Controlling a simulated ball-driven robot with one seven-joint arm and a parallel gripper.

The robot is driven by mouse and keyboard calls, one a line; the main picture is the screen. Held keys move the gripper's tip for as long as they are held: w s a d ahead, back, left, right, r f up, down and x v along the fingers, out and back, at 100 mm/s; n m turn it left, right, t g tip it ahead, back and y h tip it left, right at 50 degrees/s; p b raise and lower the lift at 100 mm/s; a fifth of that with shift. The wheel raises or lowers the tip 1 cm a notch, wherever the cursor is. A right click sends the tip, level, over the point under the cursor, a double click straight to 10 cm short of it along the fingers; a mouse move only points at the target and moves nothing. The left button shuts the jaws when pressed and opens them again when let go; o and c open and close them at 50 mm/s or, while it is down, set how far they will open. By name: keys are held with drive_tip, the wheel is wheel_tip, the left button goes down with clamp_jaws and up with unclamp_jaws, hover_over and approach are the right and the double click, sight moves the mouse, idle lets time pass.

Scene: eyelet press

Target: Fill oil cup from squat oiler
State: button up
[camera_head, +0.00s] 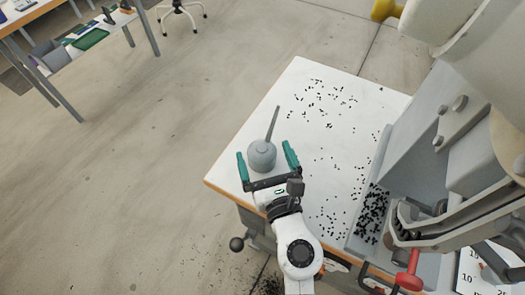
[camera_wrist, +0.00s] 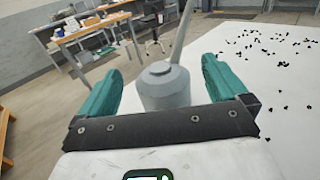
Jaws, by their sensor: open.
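The squat oiler (camera_head: 262,154) is a grey, round can with a long thin spout, standing upright on the white table top. My gripper (camera_head: 267,156) is open, with its two teal fingers on either side of the oiler's body. In the wrist view the oiler (camera_wrist: 163,88) stands between the fingers of my gripper (camera_wrist: 160,80), with a gap at each side. The spout rises up and to the right there. I cannot make out the oil cup for sure in either view.
The large grey press (camera_head: 440,130) stands on the right of the white table (camera_head: 300,100). Small black eyelets lie scattered on the table and gathered by the press. A red-handled part (camera_head: 408,275) sticks out at lower right. Another bench (camera_head: 140,22) stands far off at upper left.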

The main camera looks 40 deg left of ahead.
drive_tip(key=shift+w+a, duration=0.4)
drive_tip(key=shift+a, duration=0.2)
drive_tip(key=shift+c, duration=0.3)
drive_tip(key=c, duration=1.5)
